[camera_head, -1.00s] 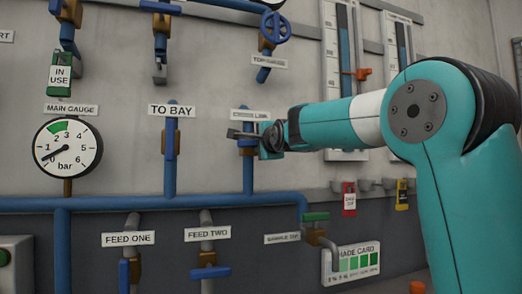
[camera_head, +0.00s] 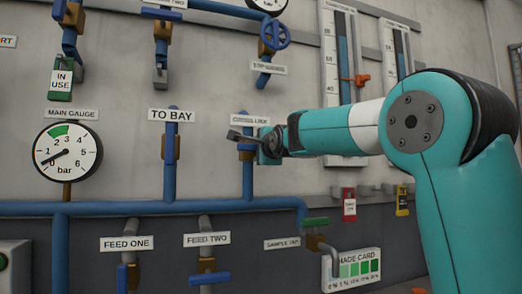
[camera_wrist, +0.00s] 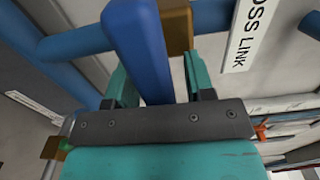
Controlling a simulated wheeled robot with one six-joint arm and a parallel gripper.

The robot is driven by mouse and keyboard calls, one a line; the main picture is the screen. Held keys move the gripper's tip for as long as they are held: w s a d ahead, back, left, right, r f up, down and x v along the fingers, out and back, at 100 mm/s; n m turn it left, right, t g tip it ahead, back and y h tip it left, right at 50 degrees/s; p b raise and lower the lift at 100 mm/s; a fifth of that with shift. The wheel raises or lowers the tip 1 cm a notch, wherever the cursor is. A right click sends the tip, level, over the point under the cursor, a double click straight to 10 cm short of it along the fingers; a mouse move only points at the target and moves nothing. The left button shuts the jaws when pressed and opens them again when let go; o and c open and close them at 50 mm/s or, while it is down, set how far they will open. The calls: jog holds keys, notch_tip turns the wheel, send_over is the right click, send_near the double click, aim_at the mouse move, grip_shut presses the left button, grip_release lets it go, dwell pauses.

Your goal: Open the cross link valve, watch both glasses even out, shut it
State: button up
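The cross link valve, with its blue handle (camera_head: 246,147), is on a vertical blue pipe under the CROSS LINK label (camera_head: 250,119). In the wrist view the handle (camera_wrist: 140,45) lies across the pipe line, beside the brown valve body (camera_wrist: 178,28). My gripper (camera_wrist: 155,80) has its teal fingers on either side of the handle, with a gap visible on the right; contact on the left is unclear. It also shows at the valve in the head view (camera_head: 266,147). The left glass (camera_head: 343,55) and right glass (camera_head: 402,45) hold blue columns, the left one higher. My arm partly hides their lower parts.
The TO BAY valve (camera_head: 171,148) stands left of the cross link. A blue header pipe (camera_head: 150,207) runs below. The main gauge (camera_head: 67,151) reads near zero. Red (camera_head: 349,205) and yellow (camera_head: 402,200) tags hang below the glasses. A sample tap (camera_head: 314,222) is lower right.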

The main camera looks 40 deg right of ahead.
jog(key=b+v, duration=1.5)
jog(key=v, duration=0.2)
jog(key=shift+s+b, duration=0.2)
jog(key=shift+b, duration=0.15)
jog(key=shift+r, duration=0.1)
